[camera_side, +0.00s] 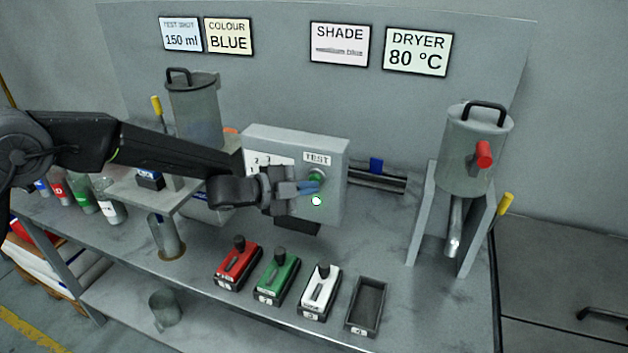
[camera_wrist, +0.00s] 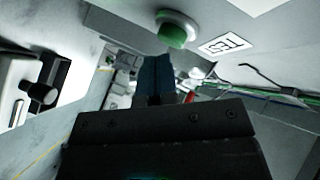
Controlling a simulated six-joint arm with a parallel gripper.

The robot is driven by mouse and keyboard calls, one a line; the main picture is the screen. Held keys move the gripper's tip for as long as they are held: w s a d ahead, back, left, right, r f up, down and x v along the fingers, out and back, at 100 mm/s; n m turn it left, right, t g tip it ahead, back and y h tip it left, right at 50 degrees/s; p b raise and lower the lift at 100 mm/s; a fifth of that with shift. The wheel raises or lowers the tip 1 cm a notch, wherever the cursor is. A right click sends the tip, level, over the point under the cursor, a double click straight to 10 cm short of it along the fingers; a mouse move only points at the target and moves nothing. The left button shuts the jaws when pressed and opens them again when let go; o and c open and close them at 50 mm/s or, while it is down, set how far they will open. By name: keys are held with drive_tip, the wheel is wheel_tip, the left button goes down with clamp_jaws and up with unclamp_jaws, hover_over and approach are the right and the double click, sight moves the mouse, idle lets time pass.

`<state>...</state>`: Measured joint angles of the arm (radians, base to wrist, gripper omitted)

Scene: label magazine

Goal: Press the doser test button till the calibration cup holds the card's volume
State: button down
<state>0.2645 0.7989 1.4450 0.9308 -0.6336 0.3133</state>
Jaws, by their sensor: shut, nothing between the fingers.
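The control box (camera_side: 335,150) has a TEST label and a round green test button (camera_side: 317,175), with a lit whitish-green lamp (camera_side: 316,201) below it. My gripper (camera_side: 312,187) is shut and empty in front of the box, close to the button. In the wrist view the blue fingers (camera_wrist: 156,72) point just below the green button (camera_wrist: 174,34); I cannot tell whether they touch it. The card (camera_side: 181,36) reads "TEST SHOT 150 ml". A clear cup (camera_side: 165,236) stands under the left bracket; its level is too small to read. Another clear vessel (camera_side: 165,310) sits on the lower shelf.
Red (camera_side: 238,264), green (camera_side: 278,278) and white (camera_side: 320,288) magazines and an empty black tray (camera_side: 367,303) line the bench front. A canister with a red knob (camera_side: 478,150) stands right. Bottles (camera_side: 108,207) stand left.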

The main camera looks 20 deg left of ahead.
drive_tip(key=shift+s, duration=0.4)
drive_tip(key=shift+s, duration=0.15)
drive_tip(key=s, duration=0.4)
drive_tip(key=shift+s, duration=0.4)
drive_tip(key=s+a+r+n+y, duration=0.5)
drive_tip(key=a+r+n, duration=0.15)
drive_tip(key=a, duration=0.25)
drive_tip(key=s+a+r+n+y, duration=0.4)
drive_tip(key=s+a+r+n, duration=0.1)
drive_tip(key=a+r, duration=0.25)
drive_tip(key=s+a+f+n+g, duration=0.1)
drive_tip(key=s+a+n+g, duration=0.1)
drive_tip(key=s, duration=0.9)
drive_tip(key=s+a+f+n+g+y, duration=0.1)
drive_tip(key=s+a+n+g, duration=0.2)
drive_tip(key=s+n, duration=0.4)
drive_tip(key=s+a, duration=0.1)
drive_tip(key=s, duration=0.3)
drive_tip(key=shift+s+f+y, duration=0.2)
drive_tip(key=shift+s+y, duration=0.1)
